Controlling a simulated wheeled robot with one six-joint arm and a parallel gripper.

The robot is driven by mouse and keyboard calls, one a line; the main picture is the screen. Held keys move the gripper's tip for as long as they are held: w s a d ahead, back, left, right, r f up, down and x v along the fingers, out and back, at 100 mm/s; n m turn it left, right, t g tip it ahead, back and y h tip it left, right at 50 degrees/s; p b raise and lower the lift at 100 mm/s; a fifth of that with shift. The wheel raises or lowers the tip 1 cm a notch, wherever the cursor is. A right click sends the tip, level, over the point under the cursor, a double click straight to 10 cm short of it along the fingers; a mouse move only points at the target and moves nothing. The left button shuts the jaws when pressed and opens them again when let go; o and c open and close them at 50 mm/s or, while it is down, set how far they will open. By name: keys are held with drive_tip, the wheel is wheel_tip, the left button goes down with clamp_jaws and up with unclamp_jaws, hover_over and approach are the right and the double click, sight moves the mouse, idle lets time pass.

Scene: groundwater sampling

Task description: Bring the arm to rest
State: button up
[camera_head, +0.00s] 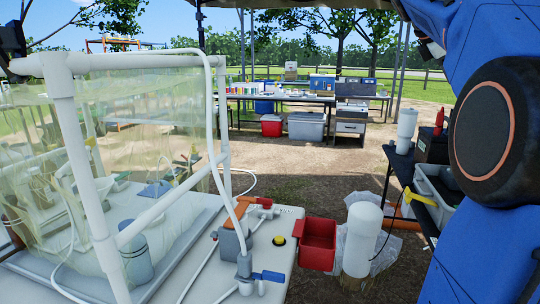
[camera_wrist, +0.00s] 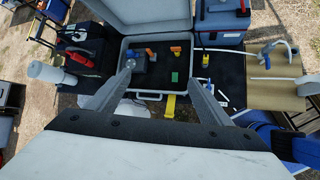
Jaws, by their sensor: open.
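My arm (camera_head: 475,125), blue with a black joint cover ringed in orange, fills the right side of the head view. My gripper (camera_wrist: 160,70) shows only in the wrist view. Its two grey fingers are spread wide apart with nothing between them. They point over an open grey case (camera_wrist: 153,95) with a dark lining, which lies beyond the fingertips. I cannot tell the exact height of the fingers above the case.
In the head view, a clear-walled enclosure (camera_head: 140,150) with white pipes stands left, and a red bin (camera_head: 317,243) hangs by the counter. Dirt ground (camera_head: 285,160) lies open beyond.

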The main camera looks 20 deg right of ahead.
drive_tip(key=s+a+f+m+t+y, duration=0.3)
drive_tip(key=s+a+f, duration=0.1)
drive_tip(key=a+f, duration=1.05)
drive_tip(key=s+a+f+m+t+y, duration=0.2)
drive_tip(key=s+a+f+m+y, duration=0.1)
drive_tip(key=a+f, duration=1.15)
drive_tip(key=s+a+f+m+y, duration=0.1)
drive_tip(key=s+a+f+m, duration=0.1)
drive_tip(key=s+a+f, duration=0.2)
drive_tip(key=s+a+f+m+y, duration=0.1)
drive_tip(key=s+a+f, duration=0.3)
drive_tip(key=f, duration=0.5)
drive_tip(key=shift+a+f+m+t, duration=0.3)
drive_tip(key=shift+a+m, duration=0.25)
drive_tip(key=shift+m, duration=0.15)
